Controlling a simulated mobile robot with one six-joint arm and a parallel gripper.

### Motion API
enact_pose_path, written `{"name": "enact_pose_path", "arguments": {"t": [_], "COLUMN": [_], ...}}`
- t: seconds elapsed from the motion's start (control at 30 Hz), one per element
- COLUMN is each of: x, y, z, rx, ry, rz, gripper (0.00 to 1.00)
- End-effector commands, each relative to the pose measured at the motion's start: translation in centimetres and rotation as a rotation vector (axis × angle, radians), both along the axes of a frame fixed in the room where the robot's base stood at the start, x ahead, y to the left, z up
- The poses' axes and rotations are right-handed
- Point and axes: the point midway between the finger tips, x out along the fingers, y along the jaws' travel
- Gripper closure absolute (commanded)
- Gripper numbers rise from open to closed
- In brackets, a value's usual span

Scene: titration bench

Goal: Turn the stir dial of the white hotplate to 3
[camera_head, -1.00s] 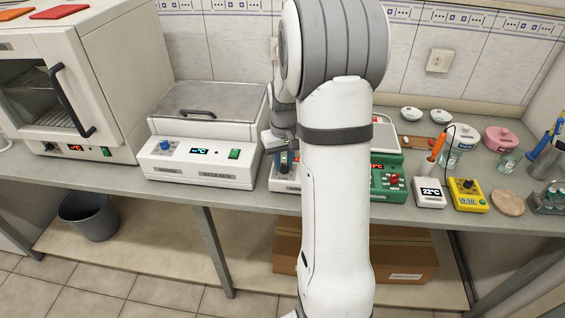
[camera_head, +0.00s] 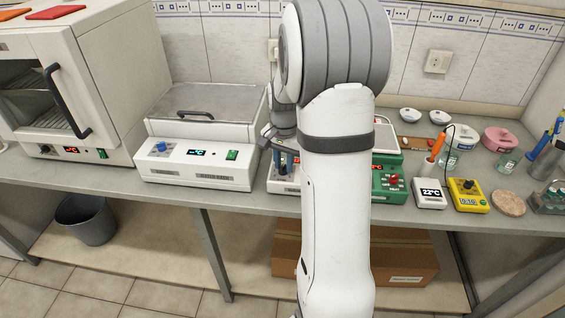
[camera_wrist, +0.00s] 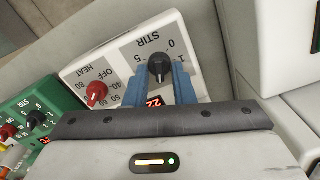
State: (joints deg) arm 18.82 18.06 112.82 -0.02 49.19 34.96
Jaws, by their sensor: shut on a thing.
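The white hotplate (camera_wrist: 85,70) shows in the wrist view with its front panel upside down. Its black stir dial (camera_wrist: 158,68) sits by the word STIR and the marks 0, 1 and 5. The other marks are hidden. My gripper (camera_wrist: 159,72) has its two blue fingers on either side of the stir dial, shut on it. A small white mark shows on the dial, but I cannot read its setting for certain. The red heat dial (camera_wrist: 97,92) is beside it, free of the fingers. In the head view my arm hides most of the hotplate (camera_head: 277,187).
A green device (camera_head: 384,185) stands close to the right of the hotplate, also in the wrist view with its own knobs. The white water bath (camera_head: 205,178) is close on the left. A white temperature display (camera_head: 430,194) and a yellow device (camera_head: 468,196) stand farther right.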

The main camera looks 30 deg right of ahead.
Motion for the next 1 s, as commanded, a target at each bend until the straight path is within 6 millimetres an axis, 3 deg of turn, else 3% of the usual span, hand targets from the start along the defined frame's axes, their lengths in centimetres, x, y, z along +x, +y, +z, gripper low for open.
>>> {"name": "enact_pose_path", "arguments": {"t": [0.73,0.77,1.0], "x": [0.28,0.28,0.13], "y": [-0.04,-0.04,-0.01], "z": [0.31,0.31,0.17], "rx": [-0.002,-0.002,-0.001], "ry": [-0.011,-0.011,-0.006], "rz": [-0.093,-0.093,-0.093], "gripper": [1.00,0.77,0.57]}}
